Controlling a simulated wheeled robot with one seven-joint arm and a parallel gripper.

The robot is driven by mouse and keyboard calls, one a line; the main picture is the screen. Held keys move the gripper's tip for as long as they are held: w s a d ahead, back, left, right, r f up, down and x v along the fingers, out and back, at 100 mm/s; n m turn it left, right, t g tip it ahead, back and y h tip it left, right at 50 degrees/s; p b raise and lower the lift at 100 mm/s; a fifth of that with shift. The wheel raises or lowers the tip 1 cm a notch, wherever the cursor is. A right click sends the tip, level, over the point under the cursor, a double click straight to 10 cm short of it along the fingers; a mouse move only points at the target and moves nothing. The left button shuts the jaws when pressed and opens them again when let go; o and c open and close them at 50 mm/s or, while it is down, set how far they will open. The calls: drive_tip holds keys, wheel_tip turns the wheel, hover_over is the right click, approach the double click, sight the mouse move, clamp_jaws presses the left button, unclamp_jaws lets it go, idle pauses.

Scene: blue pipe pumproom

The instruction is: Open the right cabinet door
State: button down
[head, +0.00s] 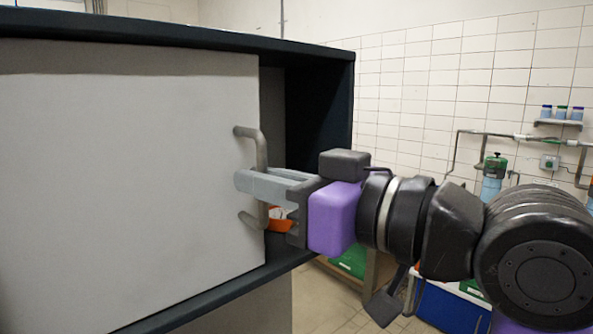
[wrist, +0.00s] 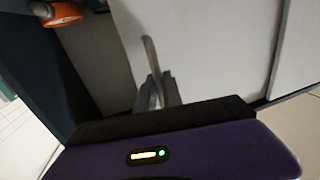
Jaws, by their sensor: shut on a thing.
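The cabinet door (head: 130,180) is a flat light grey panel, and it also shows in the wrist view (wrist: 205,50). A curved grey bar handle (head: 260,150) stands upright near its right edge; it also shows in the wrist view (wrist: 151,52). My gripper (head: 250,182) comes from the right and is shut on the middle of the handle, its fingers hiding that part. The door's right edge stands apart from the right side of the dark cabinet frame (head: 180,34). Through this gap the dark inside shows.
An orange object (head: 280,220) shows inside the cabinet behind my gripper, and at the top left of the wrist view (wrist: 62,14). A second light panel (wrist: 299,50) adjoins the door in the wrist view. A tiled wall (head: 400,100) with pipes stands behind.

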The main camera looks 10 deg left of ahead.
drive_tip(key=shift+s+a, duration=0.7)
drive_tip(key=shift+s, duration=0.2)
drive_tip(key=shift+s+a, duration=0.7)
drive_tip(key=shift+s, duration=0.2)
drive_tip(key=c, duration=1.5)
unclamp_jaws()
drive_tip(key=b, duration=0.2)
approach(197, 180)
drive_tip(key=shift+v, duration=1.55)
drive_tip(key=shift+r, duration=0.1)
